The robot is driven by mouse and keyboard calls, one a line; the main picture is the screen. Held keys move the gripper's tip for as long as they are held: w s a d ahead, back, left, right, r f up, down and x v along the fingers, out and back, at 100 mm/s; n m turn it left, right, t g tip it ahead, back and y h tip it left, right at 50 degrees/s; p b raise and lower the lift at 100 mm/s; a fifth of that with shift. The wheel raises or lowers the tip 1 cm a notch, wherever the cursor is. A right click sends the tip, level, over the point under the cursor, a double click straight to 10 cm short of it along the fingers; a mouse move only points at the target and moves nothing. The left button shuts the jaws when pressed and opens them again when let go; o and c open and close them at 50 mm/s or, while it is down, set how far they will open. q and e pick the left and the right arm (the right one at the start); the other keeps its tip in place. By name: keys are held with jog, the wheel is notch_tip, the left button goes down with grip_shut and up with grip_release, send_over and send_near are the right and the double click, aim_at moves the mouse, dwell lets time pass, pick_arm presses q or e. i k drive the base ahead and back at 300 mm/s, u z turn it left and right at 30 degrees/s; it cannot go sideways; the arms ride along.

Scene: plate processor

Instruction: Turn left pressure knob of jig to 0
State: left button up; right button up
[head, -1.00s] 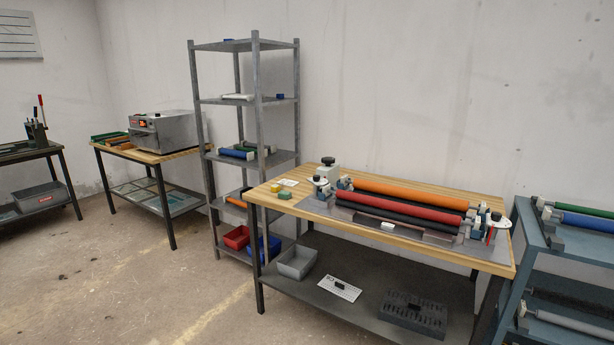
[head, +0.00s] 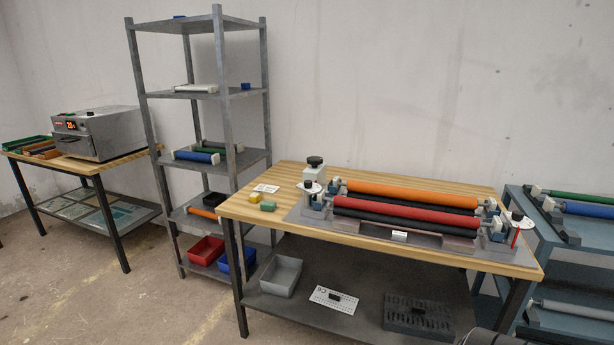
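The jig (head: 300,215) lies on the wooden-topped table and carries an orange roller (head: 410,193), a red roller (head: 400,210) and dark rollers. At its left end is a small dark knob over a white round dial, the left pressure knob (head: 312,187). The dial's markings are too small to read. A matching white dial, the right pressure knob (head: 517,217), sits at the right end, with a red piece beside it. Neither gripper shows in the head view.
A grey shelf rack (head: 262,100) stands left, a blue-grey rack (head: 560,250) right. Floor (head: 190,320) in front left is clear.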

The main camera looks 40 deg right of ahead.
aim_at(308, 187)
jog(key=z, duration=0.45)
jog(key=i, duration=0.7)
jog(key=z, duration=1.15)
jog(key=i, duration=0.45)
jog(key=z, duration=0.45)
